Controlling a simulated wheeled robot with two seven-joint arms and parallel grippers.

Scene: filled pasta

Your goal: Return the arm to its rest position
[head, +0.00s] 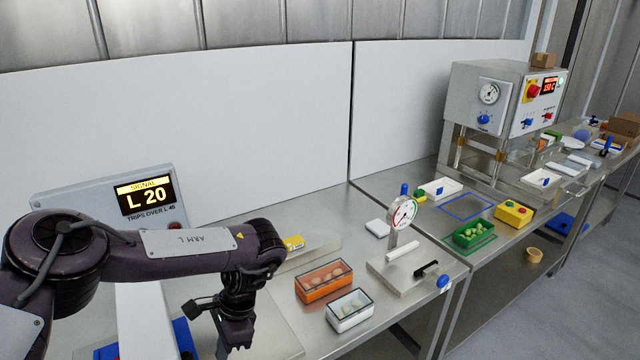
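My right arm and gripper are not in view.
A signal display (145,195) reading L 20 stands behind my arm. A dial gauge stand (402,214) is right of the boxes.

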